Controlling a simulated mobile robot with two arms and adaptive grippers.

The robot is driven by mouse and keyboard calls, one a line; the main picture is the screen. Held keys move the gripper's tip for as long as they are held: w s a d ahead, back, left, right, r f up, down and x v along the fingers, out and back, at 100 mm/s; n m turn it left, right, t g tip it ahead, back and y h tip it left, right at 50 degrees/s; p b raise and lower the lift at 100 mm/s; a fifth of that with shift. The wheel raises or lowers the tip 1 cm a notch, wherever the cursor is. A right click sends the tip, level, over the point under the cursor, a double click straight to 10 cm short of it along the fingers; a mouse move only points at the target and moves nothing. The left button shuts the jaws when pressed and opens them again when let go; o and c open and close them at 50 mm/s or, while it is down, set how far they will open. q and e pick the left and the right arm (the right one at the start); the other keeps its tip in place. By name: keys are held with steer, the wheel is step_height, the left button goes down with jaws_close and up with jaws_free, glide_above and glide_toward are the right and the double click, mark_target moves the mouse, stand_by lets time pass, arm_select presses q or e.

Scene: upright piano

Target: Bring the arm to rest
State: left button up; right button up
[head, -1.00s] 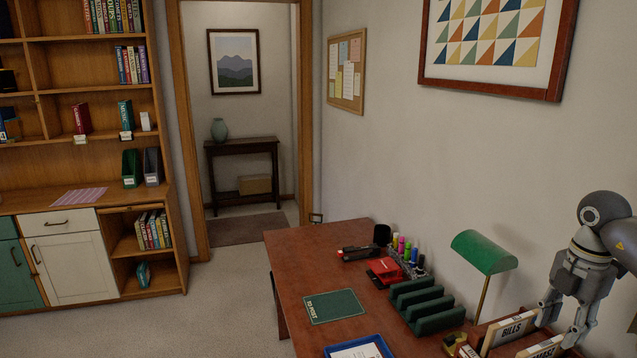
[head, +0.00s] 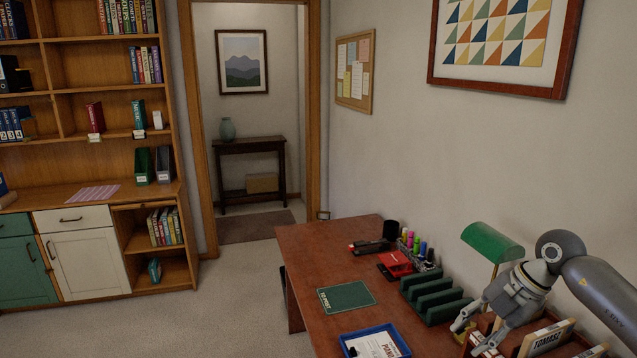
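My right gripper (head: 470,338) hangs at the lower right of the head view, over the near right part of the brown desk (head: 310,255). Its two fingers are spread and point down and left. I see nothing held between them. My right arm comes in from the right edge. My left gripper is not in view.
A green desk lamp (head: 492,243) stands right behind my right gripper. Labelled wooden boxes (head: 545,340) lie below my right arm. A blue tray (head: 398,337) and a green mat (head: 345,297) lie left of it. Open carpet (head: 225,310) lies left of the desk.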

steer(key=a+n+t+y, duration=0.1)
steer(key=a+n+y, duration=0.35)
steer(key=a, duration=1.15)
steer(key=s+a+r+m+t+y, duration=0.2)
steer(key=a+r+m+t+y, duration=0.45)
steer(key=a+r+y, duration=0.2)
steer(key=d+f+m+t+h, duration=0.6)
steer(key=d+m+t+h, duration=0.45)
steer(key=m+h, duration=0.55)
steer(key=s+d+f+m+g+h, duration=0.2)
steer(key=s+d+f+m+g, duration=0.25)
steer(key=f, duration=0.45)
steer(key=s+f+g, duration=0.6)
steer(key=s+f, duration=0.1)
steer(key=s, duration=0.5)
steer(key=s+f+g, duration=0.6)
steer(key=s, duration=0.6)
step_height(320, 180, down, 29)
steer(key=s+g, duration=0.2)
steer(key=s, duration=0.1)
steer(key=s+d+f, duration=0.2)
steer(key=s+f, duration=1.2)
steer(key=s, duration=0.1)
steer(key=shift+s+d+g, duration=0.25)
steer(key=shift+s+g, duration=0.1)
